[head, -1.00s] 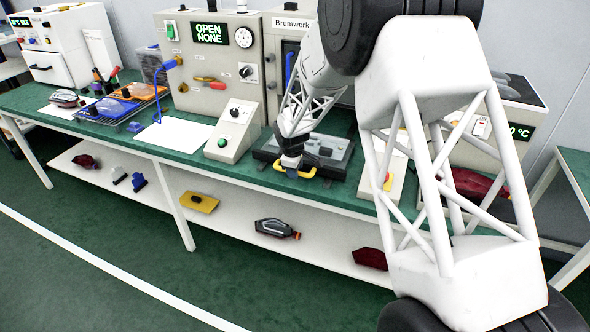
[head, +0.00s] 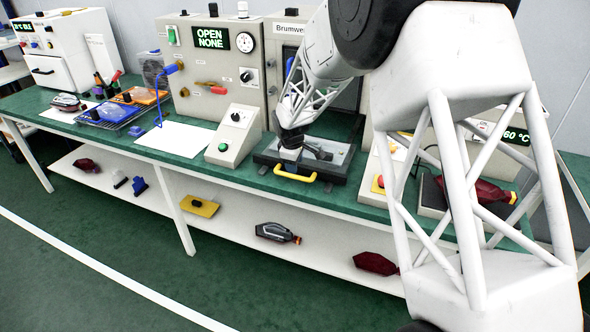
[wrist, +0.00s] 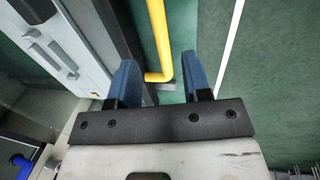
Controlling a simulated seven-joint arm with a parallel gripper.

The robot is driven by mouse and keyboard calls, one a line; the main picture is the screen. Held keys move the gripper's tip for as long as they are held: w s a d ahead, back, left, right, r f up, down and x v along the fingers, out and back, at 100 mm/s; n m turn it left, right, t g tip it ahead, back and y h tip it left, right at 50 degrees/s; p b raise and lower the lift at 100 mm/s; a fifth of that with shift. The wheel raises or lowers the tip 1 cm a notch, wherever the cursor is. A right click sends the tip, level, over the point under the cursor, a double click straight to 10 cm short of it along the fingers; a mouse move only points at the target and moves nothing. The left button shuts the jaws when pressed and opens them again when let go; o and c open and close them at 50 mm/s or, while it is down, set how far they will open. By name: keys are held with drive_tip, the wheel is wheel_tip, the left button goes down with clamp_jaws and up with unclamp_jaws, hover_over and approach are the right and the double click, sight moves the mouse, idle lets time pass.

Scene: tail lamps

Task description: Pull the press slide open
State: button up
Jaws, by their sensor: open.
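The press slide (head: 340,158) is a dark tray with a grey plate and a dark tool on top, on the green bench under the beige press. Its yellow bar handle (head: 297,176) runs along its front edge. My gripper (head: 291,146) hangs over the left part of the slide, apart from the handle; its fingers are hard to make out there. In the wrist view its two blue fingers (wrist: 162,68) stand open and empty. The yellow handle (wrist: 157,35) shows beyond them, its bent end appearing between the fingertips.
The press cabinet (head: 222,75) shows "OPEN NONE". A sloped button box (head: 231,137) stands left of the slide, and a box with a red button (head: 378,184) stands to its right. A white sheet (head: 173,139) lies further left. The floor in front is clear.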

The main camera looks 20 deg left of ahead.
drive_tip(key=shift+s+r, duration=0.2)
drive_tip(key=shift+r, duration=0.8)
drive_tip(key=s+d+r+m, duration=0.35)
drive_tip(key=d+r, duration=0.25)
drive_tip(key=d, duration=0.4)
drive_tip(key=s+d+r+m, duration=0.2)
drive_tip(key=s+d+r, duration=0.4)
drive_tip(key=d, duration=0.5)
drive_tip(key=s+d+r+m, duration=0.35)
drive_tip(key=d+r, duration=0.35)
drive_tip(key=d, duration=0.3)
drive_tip(key=s+d+m, duration=0.3)
drive_tip(key=s+d, duration=0.3)
drive_tip(key=s, duration=0.4)
drive_tip(key=s+d+r+m, duration=0.1)
drive_tip(key=s+d+m, duration=0.2)
drive_tip(key=s+d, duration=0.4)
drive_tip(key=s+d+r+m, duration=0.1)
drive_tip(key=s+d+m, duration=0.2)
drive_tip(key=s+d, duration=0.4)
drive_tip(key=s, duration=0.6)
drive_tip(key=shift+s, duration=0.15)
